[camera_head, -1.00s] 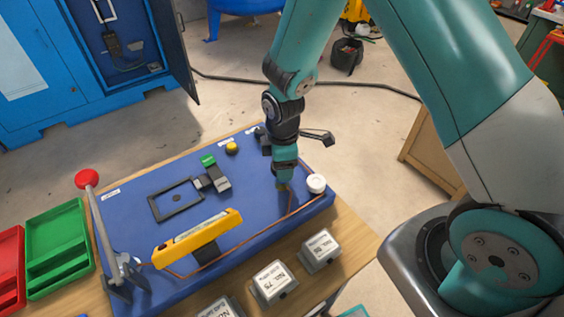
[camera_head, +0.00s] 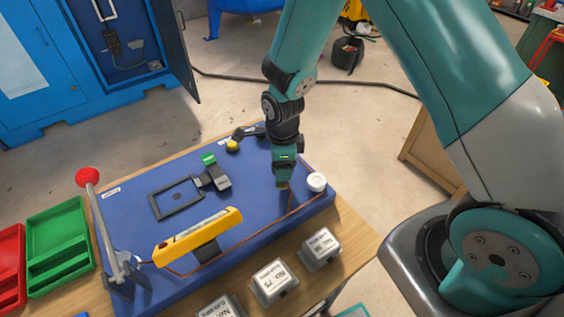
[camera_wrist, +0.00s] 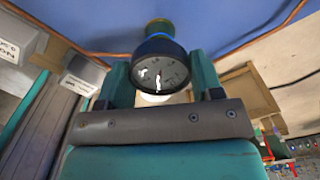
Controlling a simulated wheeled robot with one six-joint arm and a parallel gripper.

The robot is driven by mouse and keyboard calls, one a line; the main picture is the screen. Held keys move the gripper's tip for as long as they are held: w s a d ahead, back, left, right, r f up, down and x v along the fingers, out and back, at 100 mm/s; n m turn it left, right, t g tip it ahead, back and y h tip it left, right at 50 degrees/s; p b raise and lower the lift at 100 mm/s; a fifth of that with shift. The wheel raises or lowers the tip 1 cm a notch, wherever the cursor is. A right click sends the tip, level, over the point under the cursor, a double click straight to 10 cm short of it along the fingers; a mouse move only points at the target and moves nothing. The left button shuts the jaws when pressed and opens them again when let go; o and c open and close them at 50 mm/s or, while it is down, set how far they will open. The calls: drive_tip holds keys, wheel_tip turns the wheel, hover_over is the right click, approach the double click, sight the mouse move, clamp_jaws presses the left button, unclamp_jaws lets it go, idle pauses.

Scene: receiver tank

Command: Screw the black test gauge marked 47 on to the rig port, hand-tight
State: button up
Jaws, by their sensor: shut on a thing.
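In the wrist view my gripper (camera_wrist: 161,80) is shut on a round black gauge (camera_wrist: 160,66), with one teal finger on each side. Its pale markings show, but I cannot read a 47. A brass fitting (camera_wrist: 159,27) lies in line beyond the gauge, against the blue board; it appears to be the rig port. I cannot tell how far the threads are engaged. In the head view my gripper (camera_head: 284,172) points down over the right part of the blue rig board (camera_head: 245,205), with brass (camera_head: 283,186) just below it. The gauge is mostly hidden there.
A white round cap (camera_head: 316,182) stands close right of my gripper. A yellow bar-shaped device (camera_head: 198,238), a black frame (camera_head: 176,198) and a red-knobbed lever (camera_head: 88,177) are on the board's left. Grey labelled blocks (camera_head: 273,281) line the front. Green tray (camera_head: 58,248) at left.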

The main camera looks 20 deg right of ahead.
drive_tip(key=m, duration=0.4)
drive_tip(key=shift+f, duration=0.1)
drive_tip(key=o, duration=1.6)
